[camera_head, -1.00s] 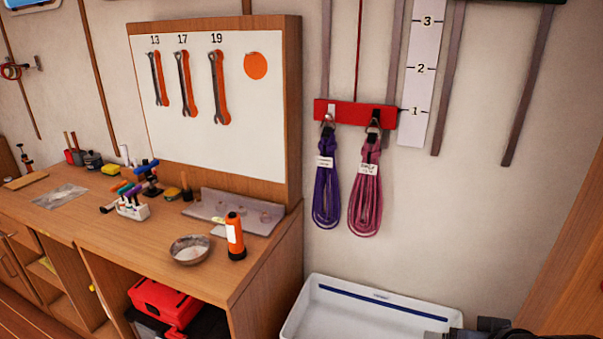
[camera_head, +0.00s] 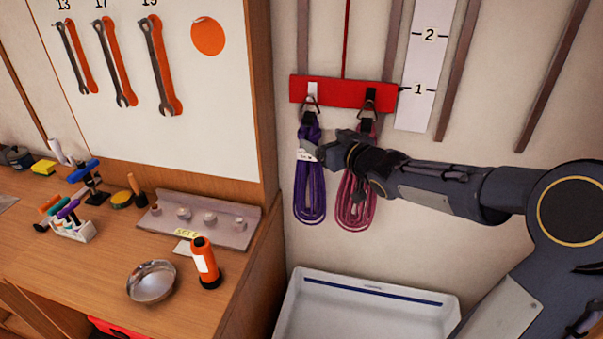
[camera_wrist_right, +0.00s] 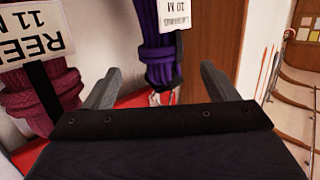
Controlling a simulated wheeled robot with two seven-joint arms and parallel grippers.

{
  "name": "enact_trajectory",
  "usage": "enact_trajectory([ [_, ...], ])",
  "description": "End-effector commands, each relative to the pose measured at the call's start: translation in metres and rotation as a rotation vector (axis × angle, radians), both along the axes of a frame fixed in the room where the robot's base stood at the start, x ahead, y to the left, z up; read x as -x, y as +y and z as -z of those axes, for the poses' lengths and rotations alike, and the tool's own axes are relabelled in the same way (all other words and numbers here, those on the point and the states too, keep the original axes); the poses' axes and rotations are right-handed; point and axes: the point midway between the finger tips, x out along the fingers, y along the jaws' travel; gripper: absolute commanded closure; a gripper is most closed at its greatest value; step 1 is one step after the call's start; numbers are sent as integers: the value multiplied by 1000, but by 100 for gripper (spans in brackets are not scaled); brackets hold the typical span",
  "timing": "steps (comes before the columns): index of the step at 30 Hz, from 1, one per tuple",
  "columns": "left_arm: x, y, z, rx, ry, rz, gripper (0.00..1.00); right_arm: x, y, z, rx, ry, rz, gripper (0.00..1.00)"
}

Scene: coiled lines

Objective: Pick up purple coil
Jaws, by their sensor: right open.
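The purple coil (camera_head: 310,185) hangs from a hook on the red rail (camera_head: 342,92), with a white label near its top. My right gripper (camera_head: 326,150) is open at the upper part of the purple coil, coming from the right. In the right wrist view the purple coil (camera_wrist_right: 158,50) shows between and beyond the two open fingers, and its label (camera_wrist_right: 172,10) reads 10 M. I cannot tell whether the fingers touch it. My left gripper is not in view.
A pink coil (camera_head: 354,205) hangs just right of the purple one, partly hidden behind my right gripper and forearm. A white tray (camera_head: 300,310) stands below. The workbench (camera_head: 100,275) at left holds an orange bottle (camera_head: 204,262) and a metal bowl (camera_head: 152,282).

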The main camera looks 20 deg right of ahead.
Motion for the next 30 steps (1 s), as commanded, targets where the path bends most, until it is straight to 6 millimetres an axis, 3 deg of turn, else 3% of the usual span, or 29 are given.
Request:
enact_trajectory([
  [15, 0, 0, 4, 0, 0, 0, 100, -65, 11, 9, -2, 2, -2, 20],
  [23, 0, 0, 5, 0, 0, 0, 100, -68, 11, 10, 1, 3, 1, 20],
  [30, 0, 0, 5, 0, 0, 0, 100, -68, 11, 10, 1, 3, 1, 49],
])
